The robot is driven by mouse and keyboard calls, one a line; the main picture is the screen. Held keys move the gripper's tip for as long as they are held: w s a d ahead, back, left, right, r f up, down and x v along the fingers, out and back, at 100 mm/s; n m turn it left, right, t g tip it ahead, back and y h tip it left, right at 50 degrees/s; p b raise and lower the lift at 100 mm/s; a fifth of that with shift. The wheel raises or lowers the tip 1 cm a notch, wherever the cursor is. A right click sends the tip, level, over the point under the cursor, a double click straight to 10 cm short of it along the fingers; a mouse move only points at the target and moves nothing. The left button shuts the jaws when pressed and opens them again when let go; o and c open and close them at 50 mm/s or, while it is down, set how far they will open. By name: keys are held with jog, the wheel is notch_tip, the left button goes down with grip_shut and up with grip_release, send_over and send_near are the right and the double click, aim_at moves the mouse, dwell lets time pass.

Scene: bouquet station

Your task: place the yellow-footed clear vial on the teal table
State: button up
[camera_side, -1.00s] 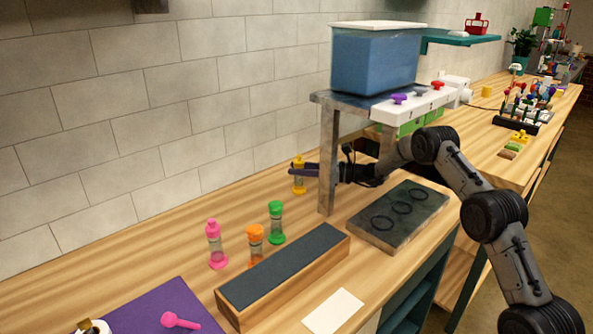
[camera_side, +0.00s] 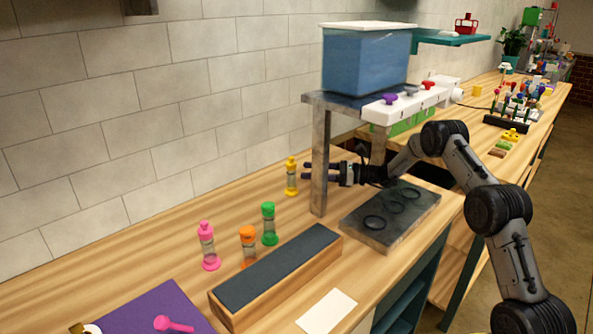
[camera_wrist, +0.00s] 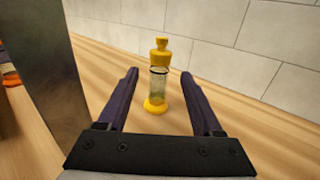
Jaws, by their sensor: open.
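The yellow-footed clear vial (camera_side: 291,178) stands upright on the wooden bench, left of the metal stand's front post. It has a yellow cap, a clear body and a yellow foot. My gripper (camera_side: 305,171) is open and empty, its fingertips just right of the vial and apart from it. In the wrist view the vial (camera_wrist: 158,88) stands ahead, framed by the two fingers (camera_wrist: 160,76). A teal raised surface (camera_side: 455,38) shows at the back by the wall, with a red item on it.
The metal stand (camera_side: 319,150) carries a blue tank (camera_side: 365,62) close to my gripper. Pink (camera_side: 208,248), orange (camera_side: 248,244) and green (camera_side: 269,224) vials stand nearer the front. A slate-topped wooden block (camera_side: 275,272) and a ringed plate (camera_side: 390,216) lie on the bench.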

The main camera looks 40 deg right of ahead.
jog(key=v, duration=0.6)
